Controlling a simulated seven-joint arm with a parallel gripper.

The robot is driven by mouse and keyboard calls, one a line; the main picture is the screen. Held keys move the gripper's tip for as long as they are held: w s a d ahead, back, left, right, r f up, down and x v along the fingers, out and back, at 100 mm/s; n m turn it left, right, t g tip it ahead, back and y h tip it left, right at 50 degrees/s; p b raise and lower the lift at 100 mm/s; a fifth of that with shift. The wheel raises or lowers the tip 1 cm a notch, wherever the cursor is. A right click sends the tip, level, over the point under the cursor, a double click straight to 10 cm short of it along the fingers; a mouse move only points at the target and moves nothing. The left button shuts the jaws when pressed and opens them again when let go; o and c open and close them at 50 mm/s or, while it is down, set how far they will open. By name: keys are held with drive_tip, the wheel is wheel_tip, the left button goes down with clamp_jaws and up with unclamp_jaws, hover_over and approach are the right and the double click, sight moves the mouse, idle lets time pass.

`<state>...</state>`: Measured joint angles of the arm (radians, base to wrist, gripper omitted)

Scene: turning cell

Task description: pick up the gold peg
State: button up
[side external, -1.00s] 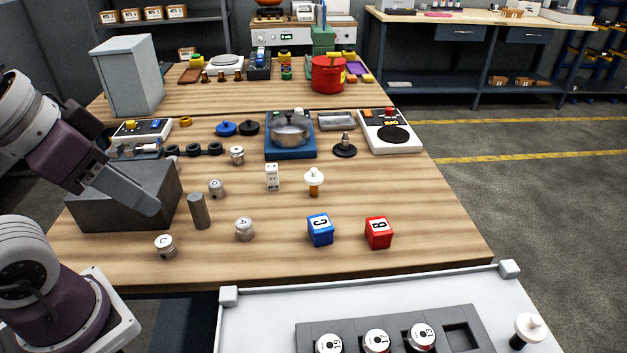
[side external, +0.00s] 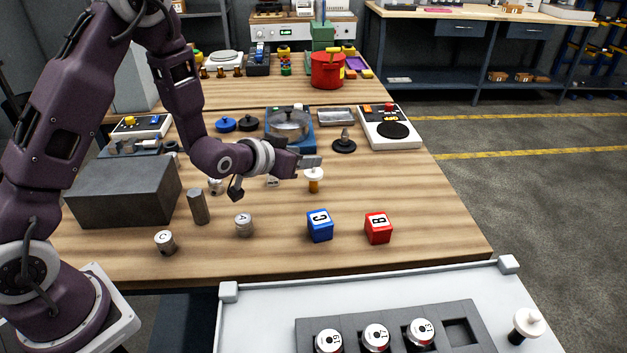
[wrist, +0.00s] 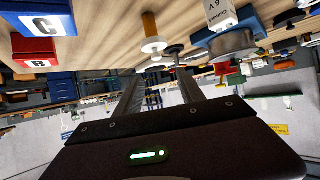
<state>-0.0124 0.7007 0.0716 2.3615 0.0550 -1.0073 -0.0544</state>
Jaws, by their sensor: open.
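The gold peg (side external: 314,186) stands upright on the wooden table, with a wide white cap on its orange-gold shaft. In the wrist view the peg (wrist: 150,24) appears upside down, beyond my fingertips and near the top of the picture. My gripper (side external: 310,162) is open and empty, pointing right in the side view. Its fingers show at the picture height of the cap's top, close to it; I cannot tell the exact gap. In the wrist view the two fingers (wrist: 158,76) are spread, with nothing between them.
A blue cube C (side external: 320,226) and a red cube B (side external: 378,228) stand in front of the peg. A pot (side external: 290,124) and a black knobbed disc (side external: 344,145) are behind. A tray (side external: 260,320) holds a black, white-capped peg (side external: 526,325).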

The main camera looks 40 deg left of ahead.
sight(313, 182)
drive_tip(key=shift+t, duration=0.5)
drive_tip(key=f, duration=0.4)
drive_tip(key=shift+w, duration=0.3)
drive_tip(key=shift+w+f, duration=0.15)
drive_tip(key=shift+w, duration=0.1)
drive_tip(key=x, duration=0.6)
drive_tip(key=shift+w+f, duration=0.1)
drive_tip(key=shift+w, duration=0.25)
clamp_jaws()
